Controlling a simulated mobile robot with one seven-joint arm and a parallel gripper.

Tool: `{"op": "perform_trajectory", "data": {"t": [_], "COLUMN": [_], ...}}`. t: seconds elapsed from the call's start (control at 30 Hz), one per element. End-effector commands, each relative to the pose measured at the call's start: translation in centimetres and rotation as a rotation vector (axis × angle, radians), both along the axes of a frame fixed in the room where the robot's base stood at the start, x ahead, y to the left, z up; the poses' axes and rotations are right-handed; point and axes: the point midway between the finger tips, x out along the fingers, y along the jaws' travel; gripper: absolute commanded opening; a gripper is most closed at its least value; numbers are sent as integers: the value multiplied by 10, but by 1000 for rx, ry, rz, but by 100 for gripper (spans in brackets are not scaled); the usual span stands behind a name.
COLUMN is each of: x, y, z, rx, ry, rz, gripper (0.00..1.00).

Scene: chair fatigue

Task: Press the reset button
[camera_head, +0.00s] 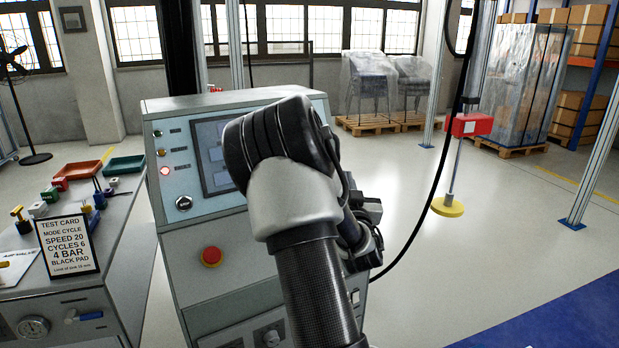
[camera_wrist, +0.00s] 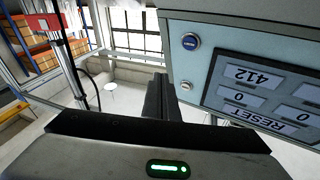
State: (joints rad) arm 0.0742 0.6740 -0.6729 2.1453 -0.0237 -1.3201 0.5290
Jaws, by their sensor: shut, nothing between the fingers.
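The control cabinet's screen (camera_head: 214,150) is partly hidden behind my arm in the head view. In the wrist view the screen (camera_wrist: 262,92) appears upside down at the right, with a white RESET field (camera_wrist: 262,117) low on it and a "412" field (camera_wrist: 248,76) above. A round blue button (camera_wrist: 190,42) is on the panel beside the screen. My gripper (camera_wrist: 160,88) is shut and empty, its dark fingers left of the screen in the picture. I cannot tell whether they touch the panel. The head view does not show the fingertips clearly.
A bench at left holds a test card (camera_head: 68,245) and trays (camera_head: 78,171). A yellow pad (camera_head: 447,206) hangs on a rod at right. Open floor lies beyond.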

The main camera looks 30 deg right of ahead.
Motion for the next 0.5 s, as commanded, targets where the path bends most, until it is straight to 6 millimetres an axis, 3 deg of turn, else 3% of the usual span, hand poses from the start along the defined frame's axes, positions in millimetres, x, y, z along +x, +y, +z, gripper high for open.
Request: {"op": "perform_trajectory", "data": {"t": [0.33, 0.5], "x": [1, 12], "y": [0, 0], "z": [0, -3], "rx": [0, 0], "ry": [-1, 2], "rz": [0, 1], "gripper": [0, 0]}}
